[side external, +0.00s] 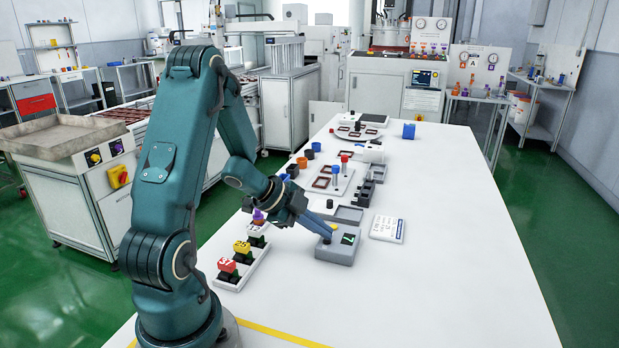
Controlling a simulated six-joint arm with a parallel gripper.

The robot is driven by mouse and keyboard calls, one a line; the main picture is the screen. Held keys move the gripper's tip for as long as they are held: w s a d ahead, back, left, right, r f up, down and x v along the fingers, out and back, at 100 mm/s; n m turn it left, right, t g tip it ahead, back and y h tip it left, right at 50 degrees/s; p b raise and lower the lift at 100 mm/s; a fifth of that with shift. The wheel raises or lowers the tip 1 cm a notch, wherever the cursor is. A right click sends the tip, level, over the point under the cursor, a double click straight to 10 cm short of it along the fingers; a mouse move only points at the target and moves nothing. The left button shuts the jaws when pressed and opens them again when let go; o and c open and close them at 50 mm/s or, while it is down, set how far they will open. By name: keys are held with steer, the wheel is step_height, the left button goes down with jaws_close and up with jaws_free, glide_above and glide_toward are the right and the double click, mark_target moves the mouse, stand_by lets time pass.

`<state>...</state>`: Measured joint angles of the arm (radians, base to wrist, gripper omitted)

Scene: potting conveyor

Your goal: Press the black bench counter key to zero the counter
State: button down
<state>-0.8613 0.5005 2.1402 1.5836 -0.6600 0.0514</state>
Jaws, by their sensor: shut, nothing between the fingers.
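The bench counter looks to be the grey box (333,252) on the white table, with a small dark display (348,238) showing a green mark. My gripper (324,232) is shut and empty, slanting down from the left. Its fingertips are over the left part of the box's top, beside the display. A small yellowish spot shows by the tips. I cannot make out the black key; the fingers may hide it. I cannot tell whether the tips touch the box.
A white rack (233,284) with red, yellow and purple-topped items stands left of the box. A white printed card (387,228) lies to the right. Grey trays (349,214) and small fixtures lie behind. The table's right and front are clear.

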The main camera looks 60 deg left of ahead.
mark_target(321, 242)
steer(key=shift+f, duration=0.2)
stand_by(0.4)
steer(key=shift+r, duration=0.8)
steer(key=shift+r, duration=0.15)
steer(key=shift+r, duration=2.4)
